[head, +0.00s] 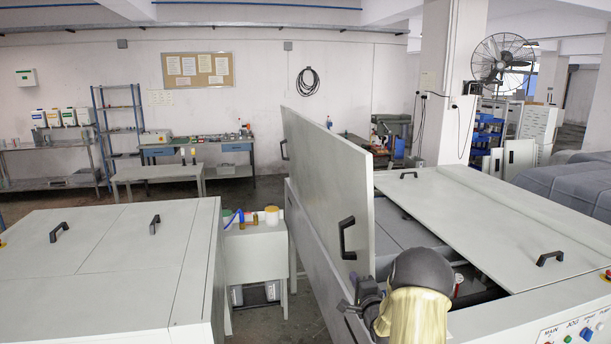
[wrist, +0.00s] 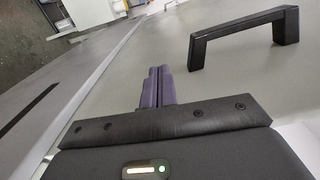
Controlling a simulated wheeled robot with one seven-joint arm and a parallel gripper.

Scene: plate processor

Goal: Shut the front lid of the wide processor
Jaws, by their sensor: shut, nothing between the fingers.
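The wide processor (head: 315,246) is the pale grey machine at the right in the head view. Its long lid (head: 325,185) stands raised, nearly upright, along the left side of the opening. A black handle (head: 347,238) sits on the lid's near end. My gripper (head: 362,300) is low beside the near end of the raised lid; its fingertips are hard to make out there. In the wrist view, the purple fingers (wrist: 158,85) are together and empty, over a pale panel. A black handle (wrist: 240,35) is to their right, apart from them. Whether the fingers touch the panel is unclear.
A flat cover panel (head: 480,215) with two handles lies on the processor's right part. A control panel (head: 580,328) is at its near right corner. Another closed grey machine (head: 90,270) stands at left, with a small cabinet (head: 255,245) holding bottles between the machines.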

